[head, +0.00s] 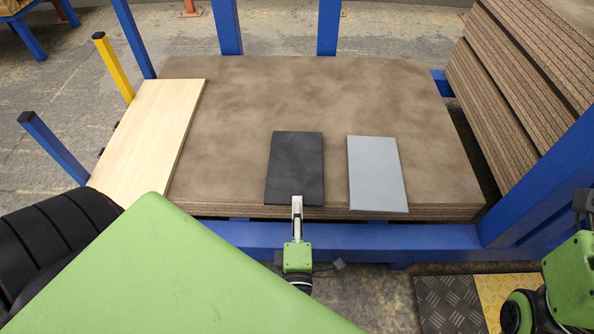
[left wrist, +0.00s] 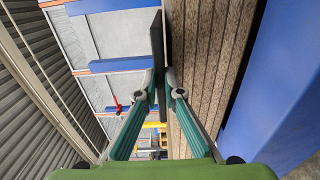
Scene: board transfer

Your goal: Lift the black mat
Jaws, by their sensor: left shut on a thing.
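The black mat (head: 297,165) is a dark flat rectangle at the front middle of the brown board stack (head: 300,95). My left gripper (head: 297,205) reaches it from the front and is shut on its near edge. In the left wrist view the mat (left wrist: 157,50) shows edge-on, with the fingertips of my gripper (left wrist: 160,90) on either side of it. The mat is close beside the board layers (left wrist: 195,70) there; I cannot tell whether a small gap separates them. My right gripper is not visible; only part of that arm shows at the right edge.
A grey panel (head: 377,173) lies just right of the mat. A pale wooden board (head: 150,135) lies along the stack's left side. Blue frame posts (head: 228,28) and a blue front beam (head: 400,241) surround the stack. More boards (head: 520,85) are stacked at right.

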